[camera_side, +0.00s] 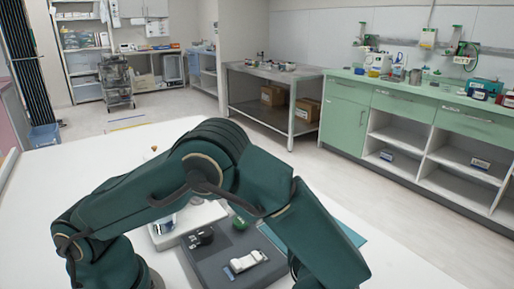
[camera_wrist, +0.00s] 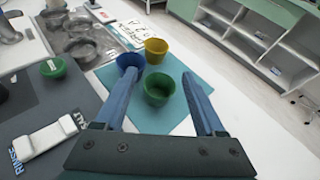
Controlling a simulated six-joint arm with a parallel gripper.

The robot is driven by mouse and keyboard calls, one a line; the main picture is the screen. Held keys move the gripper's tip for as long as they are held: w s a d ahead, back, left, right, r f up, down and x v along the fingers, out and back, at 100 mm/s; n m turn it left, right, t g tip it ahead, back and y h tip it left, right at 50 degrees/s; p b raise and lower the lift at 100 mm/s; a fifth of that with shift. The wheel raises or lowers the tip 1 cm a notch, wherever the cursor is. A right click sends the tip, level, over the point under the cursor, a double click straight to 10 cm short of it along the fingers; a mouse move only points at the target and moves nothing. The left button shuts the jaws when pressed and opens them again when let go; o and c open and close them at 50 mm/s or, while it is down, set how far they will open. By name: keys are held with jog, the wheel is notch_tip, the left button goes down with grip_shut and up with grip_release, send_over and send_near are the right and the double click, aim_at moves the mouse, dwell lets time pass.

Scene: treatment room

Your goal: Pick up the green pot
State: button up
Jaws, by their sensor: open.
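In the wrist view, a green pot (camera_wrist: 158,92) stands upright on a teal mat (camera_wrist: 182,118). A yellow pot (camera_wrist: 156,47) stands behind it, and a blue pot (camera_wrist: 129,61) is at its upper left. My gripper (camera_wrist: 160,73) is open, with its two blue fingers to either side of the green pot in the picture. I cannot tell how high the fingers are above it. The left fingertip overlaps the blue pot. A second green round vessel (camera_wrist: 53,67) is on the dark mat at left. In the side view my arm hides the gripper and the pots on the teal mat.
The dark grey mat (camera_wrist: 75,92) carries a white labelled item (camera_wrist: 42,140). A metal tray (camera_wrist: 85,48) with round hollows lies at the back left. The white table is bare to the right of the teal mat, with a shelf cabinet (camera_wrist: 245,38) beyond.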

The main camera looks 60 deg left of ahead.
jog(key=f, duration=0.1)
jog(key=s+d+f+m, duration=0.1)
jog(key=shift+s+d+f, duration=0.15)
jog(key=shift+d+f, duration=0.1)
jog(key=shift+f, duration=0.15)
jog(key=shift+f+m, duration=0.15)
jog(key=shift+m, duration=0.15)
jog(key=shift+x, duration=2.35)
jog(key=c, duration=1)
